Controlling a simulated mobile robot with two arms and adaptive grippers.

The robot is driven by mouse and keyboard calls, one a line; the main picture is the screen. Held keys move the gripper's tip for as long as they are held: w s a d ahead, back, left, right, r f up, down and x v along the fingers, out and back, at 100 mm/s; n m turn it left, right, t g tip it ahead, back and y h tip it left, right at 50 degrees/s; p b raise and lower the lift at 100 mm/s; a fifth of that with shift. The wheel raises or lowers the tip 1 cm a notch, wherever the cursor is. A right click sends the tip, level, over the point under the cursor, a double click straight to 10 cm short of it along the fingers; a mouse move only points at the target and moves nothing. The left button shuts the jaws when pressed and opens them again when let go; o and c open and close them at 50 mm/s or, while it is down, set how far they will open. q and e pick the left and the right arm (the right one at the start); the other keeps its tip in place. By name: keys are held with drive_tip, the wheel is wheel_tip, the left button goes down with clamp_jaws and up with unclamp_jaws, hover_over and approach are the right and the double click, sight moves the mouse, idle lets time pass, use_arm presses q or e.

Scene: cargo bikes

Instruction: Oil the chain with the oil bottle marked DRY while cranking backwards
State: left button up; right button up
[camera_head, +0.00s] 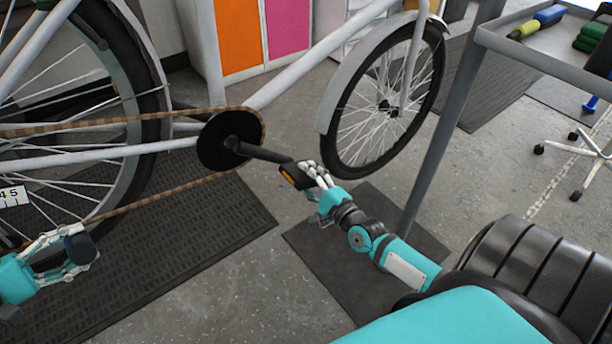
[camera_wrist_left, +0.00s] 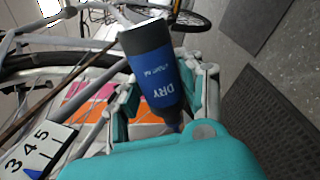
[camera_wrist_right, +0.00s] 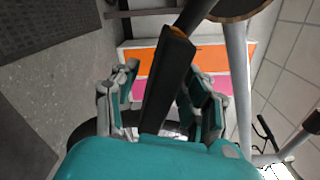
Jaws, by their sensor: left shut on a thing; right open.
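My left gripper (camera_head: 82,248) is shut on the oil bottle, dark with a blue label reading DRY (camera_wrist_left: 157,78). In the head view it is low at the left, below the lower chain run. The brown chain (camera_head: 140,200) runs from the black chainring (camera_head: 215,145) off to the left. The crank arm (camera_head: 262,153) points right and slightly down to the pedal (camera_head: 290,175). My right gripper (camera_head: 314,176) is open at the pedal. In the right wrist view, the dark pedal (camera_wrist_right: 168,88) lies between its spread fingers; contact is unclear.
The white bike's rear wheel (camera_head: 125,130) is at the left, its front wheel (camera_head: 385,105) right of centre. A number plate (camera_head: 13,196) is by the rear wheel. Dark mats (camera_head: 190,235) lie on the floor. A grey cart (camera_head: 545,60) stands at the right, with its leg near my right arm.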

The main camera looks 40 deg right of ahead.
drive_tip(key=s, duration=0.8)
drive_tip(key=shift+s, duration=0.3)
drive_tip(key=shift+w+n+y, duration=0.55)
drive_tip(key=shift+w+y, duration=0.3)
drive_tip(key=shift+w, duration=0.65)
drive_tip(key=shift+w+n+y, duration=0.6)
drive_tip(key=shift+w+y, duration=0.3)
drive_tip(key=shift+w, duration=0.65)
drive_tip(key=shift+w+n+y, duration=0.55)
drive_tip(key=shift+w+y, duration=0.3)
drive_tip(key=shift+w, duration=0.65)
